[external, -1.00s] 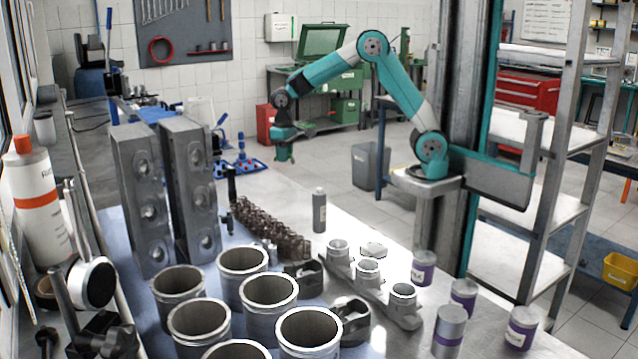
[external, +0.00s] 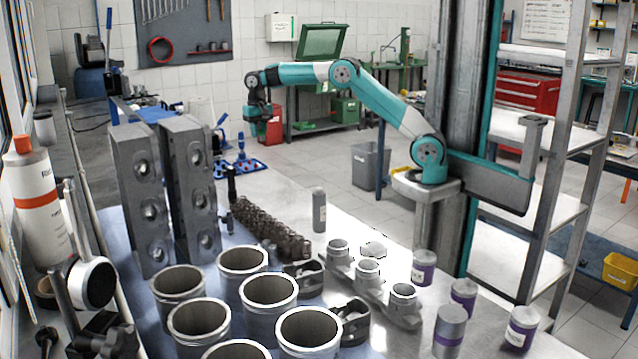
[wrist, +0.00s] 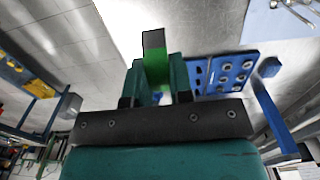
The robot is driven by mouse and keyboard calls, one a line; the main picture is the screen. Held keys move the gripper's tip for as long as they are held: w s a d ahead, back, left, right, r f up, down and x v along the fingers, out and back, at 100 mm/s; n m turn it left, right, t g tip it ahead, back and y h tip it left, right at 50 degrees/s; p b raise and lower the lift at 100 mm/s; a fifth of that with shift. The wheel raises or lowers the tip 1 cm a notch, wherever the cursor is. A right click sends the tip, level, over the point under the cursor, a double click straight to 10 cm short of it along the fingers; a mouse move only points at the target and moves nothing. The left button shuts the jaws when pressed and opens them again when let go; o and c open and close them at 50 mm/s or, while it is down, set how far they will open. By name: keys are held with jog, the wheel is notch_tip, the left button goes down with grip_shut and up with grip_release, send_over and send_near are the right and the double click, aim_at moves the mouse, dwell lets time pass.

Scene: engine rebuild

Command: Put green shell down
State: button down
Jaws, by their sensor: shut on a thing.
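The green shell (wrist: 157,70) shows in the wrist view as a narrow green piece with a dark grey end. My gripper (wrist: 157,82) is shut on it, with a teal finger on each side. The lower part of the shell is hidden by the fingers and the dark gripper body. In the external view my gripper (external: 259,112) hangs in the air beyond the far end of the bench. The shell is too small to make out there.
A blue plate with round holes (wrist: 226,74) lies right of my gripper in the wrist view, beside a blue bar (wrist: 272,108). The near bench carries grey cylinder liners (external: 243,263), two tall grey blocks (external: 190,188) and purple-banded cans (external: 463,296).

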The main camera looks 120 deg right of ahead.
aim_at(262, 189)
notch_tip(262, 189, down, 19)
jog(key=p, duration=0.2)
jog(key=shift+f+p, duration=0.1)
jog(key=shift+p, duration=0.2)
jog(key=shift+f, duration=0.1)
jog(key=c, duration=1.1)
grip_release()
jog(key=shift+o, duration=0.4)
